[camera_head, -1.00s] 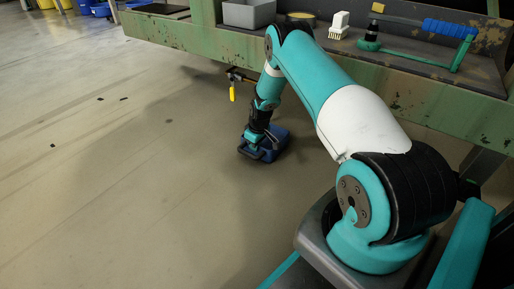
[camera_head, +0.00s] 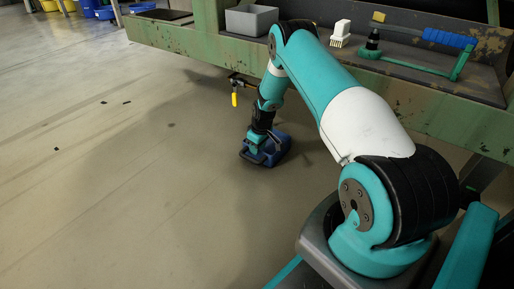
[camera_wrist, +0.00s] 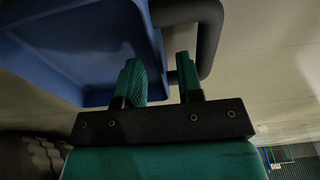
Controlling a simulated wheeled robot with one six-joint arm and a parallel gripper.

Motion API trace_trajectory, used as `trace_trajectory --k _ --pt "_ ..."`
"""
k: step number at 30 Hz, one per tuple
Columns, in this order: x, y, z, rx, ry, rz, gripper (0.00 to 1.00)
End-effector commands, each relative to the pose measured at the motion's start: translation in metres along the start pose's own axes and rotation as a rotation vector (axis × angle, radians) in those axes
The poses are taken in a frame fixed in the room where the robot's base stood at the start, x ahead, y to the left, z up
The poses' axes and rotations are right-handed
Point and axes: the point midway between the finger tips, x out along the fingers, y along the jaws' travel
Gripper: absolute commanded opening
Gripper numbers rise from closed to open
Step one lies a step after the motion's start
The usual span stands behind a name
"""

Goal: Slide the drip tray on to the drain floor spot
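The blue drip tray (camera_head: 270,155) lies on the floor in front of the green bench, at the end of my arm. In the wrist view its blue wall (camera_wrist: 100,35) fills the upper left, and its dark looped handle (camera_wrist: 211,40) sticks out to the right. My gripper (camera_wrist: 160,80) is low at the tray; it shows small in the head view (camera_head: 258,141). Its two teal fingers stand apart, with the tray's edge and part of the handle showing between and behind them. I see no clear grip on either. I cannot make out a drain spot on the floor.
The green bench (camera_head: 200,50) runs along the back, with a grey bin (camera_head: 250,20), a white brush (camera_head: 340,33) and a blue-handled tool (camera_head: 448,38) on it. A yellow-handled valve (camera_head: 235,98) hangs below its edge. The floor (camera_head: 110,200) to the left is open.

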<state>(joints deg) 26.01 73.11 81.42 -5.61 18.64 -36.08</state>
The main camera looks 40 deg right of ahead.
Motion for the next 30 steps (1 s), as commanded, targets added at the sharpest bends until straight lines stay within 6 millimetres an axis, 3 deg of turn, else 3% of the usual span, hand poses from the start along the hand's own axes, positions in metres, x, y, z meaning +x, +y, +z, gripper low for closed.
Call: trace_trajectory --k 1,3,15,21,30 --pt "-0.021 0.001 -0.002 0.0 0.002 0.001 0.34" --pt "-0.038 0.0 -0.002 0.0 0.002 0.001 0.34" --pt "-0.129 0.0 -0.002 0.001 0.001 0.001 0.34" --pt "-0.149 0.0 -0.001 0.0 0.001 0.0 0.34" --pt "-0.152 0.0 -0.001 0.0 0.0 0.0 0.34"
